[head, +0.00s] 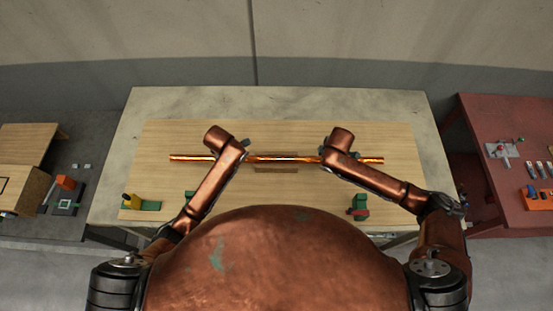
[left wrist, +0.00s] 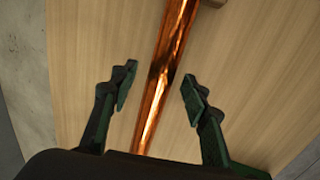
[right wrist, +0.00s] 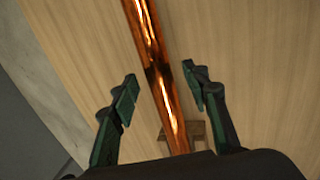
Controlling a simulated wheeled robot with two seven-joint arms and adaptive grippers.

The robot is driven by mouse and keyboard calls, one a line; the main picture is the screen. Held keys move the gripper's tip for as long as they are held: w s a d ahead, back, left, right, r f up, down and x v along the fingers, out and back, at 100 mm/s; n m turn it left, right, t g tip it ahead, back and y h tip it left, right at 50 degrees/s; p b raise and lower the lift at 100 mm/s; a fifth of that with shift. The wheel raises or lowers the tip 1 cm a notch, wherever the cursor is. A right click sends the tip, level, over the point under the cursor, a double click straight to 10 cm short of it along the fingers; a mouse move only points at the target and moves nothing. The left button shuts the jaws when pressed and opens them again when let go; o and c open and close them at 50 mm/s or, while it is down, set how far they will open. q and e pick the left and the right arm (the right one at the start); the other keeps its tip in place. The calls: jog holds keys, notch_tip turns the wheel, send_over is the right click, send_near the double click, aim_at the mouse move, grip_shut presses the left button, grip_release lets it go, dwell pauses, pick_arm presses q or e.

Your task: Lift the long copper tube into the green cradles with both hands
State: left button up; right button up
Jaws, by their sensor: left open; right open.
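The long copper tube (head: 285,157) lies left to right across the wooden board, over low brown wooden blocks (head: 275,170). My left gripper (left wrist: 160,82) is open, with one finger on each side of the tube and gaps visible in the left wrist view. My right gripper (right wrist: 159,78) is open, also with a finger on each side of the tube (right wrist: 152,60). In the head view both hands are over the tube, either side of its middle.
Another green piece (head: 189,194) shows partly behind my left arm. The wooden board (head: 300,133) lies on a grey table (head: 400,103) and is clear between the tube and its far edge. A red table (head: 500,120) with small parts stands at right; wooden boxes stand at left.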

pick_arm(q)
grip_shut()
pick_arm(e)
grip_shut()
dwell(0.5)
pick_arm(q)
jog(key=shift+w+r, duration=0.2)
pick_arm(e)
jog(key=shift+w+r, duration=0.2)
jog(key=shift+w, duration=0.05)
